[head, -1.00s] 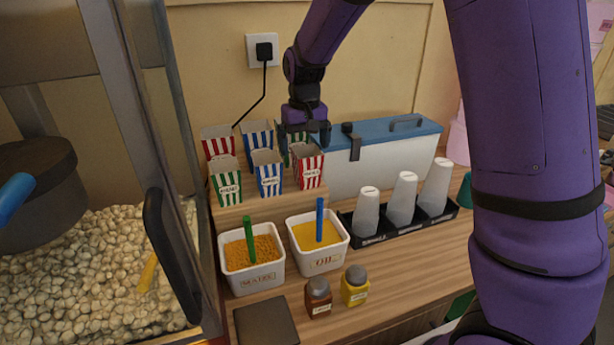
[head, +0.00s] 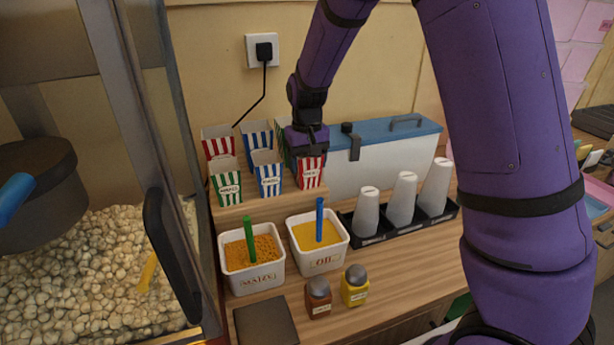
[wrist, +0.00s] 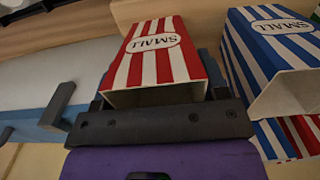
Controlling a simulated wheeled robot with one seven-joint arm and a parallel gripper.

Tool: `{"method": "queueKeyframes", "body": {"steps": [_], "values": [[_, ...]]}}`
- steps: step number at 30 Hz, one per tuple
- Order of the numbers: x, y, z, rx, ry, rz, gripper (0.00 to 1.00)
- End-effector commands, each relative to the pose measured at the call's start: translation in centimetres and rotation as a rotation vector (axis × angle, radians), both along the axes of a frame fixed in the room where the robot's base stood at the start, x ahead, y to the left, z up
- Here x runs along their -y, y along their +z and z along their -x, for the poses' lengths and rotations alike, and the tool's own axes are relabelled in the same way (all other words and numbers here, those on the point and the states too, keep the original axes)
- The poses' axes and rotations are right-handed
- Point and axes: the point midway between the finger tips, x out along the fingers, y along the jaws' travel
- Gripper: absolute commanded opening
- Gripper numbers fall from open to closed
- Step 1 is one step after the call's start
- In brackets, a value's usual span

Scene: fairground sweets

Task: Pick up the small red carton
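The small red carton (head: 309,176), red-and-white striped, stands at the front right of the carton group on a wooden ledge. My gripper (head: 308,150) is right above it, and its body hides the carton's top. In the wrist view the carton (wrist: 155,55) reads "SMALL" and its open mouth faces my gripper (wrist: 158,98). The fingers lie at both sides of the carton's mouth, very close to its walls. I cannot tell whether they press on it. The carton looks upright and still on the ledge.
A blue striped carton (head: 268,179) stands close on the left, also in the wrist view (wrist: 275,60). A green one (head: 227,187) and a larger red one (head: 217,146) are farther left. A white box with a blue lid (head: 385,170) stands close on the right.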

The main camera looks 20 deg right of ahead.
Motion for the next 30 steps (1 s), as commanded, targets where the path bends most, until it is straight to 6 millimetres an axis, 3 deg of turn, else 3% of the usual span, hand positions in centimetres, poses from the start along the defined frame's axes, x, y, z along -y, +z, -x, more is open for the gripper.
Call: {"method": "queueKeyframes", "body": {"steps": [11, 20, 30], "values": [[0.0, 0.5, 0.0, 0.001, 0.0, 0.0, 0.44], [0.0, 3.8, 0.0, 0.003, 0.0, -0.001, 0.44], [2.4, 4.2, 6.0, 0.001, -0.001, -0.001, 0.44]]}}
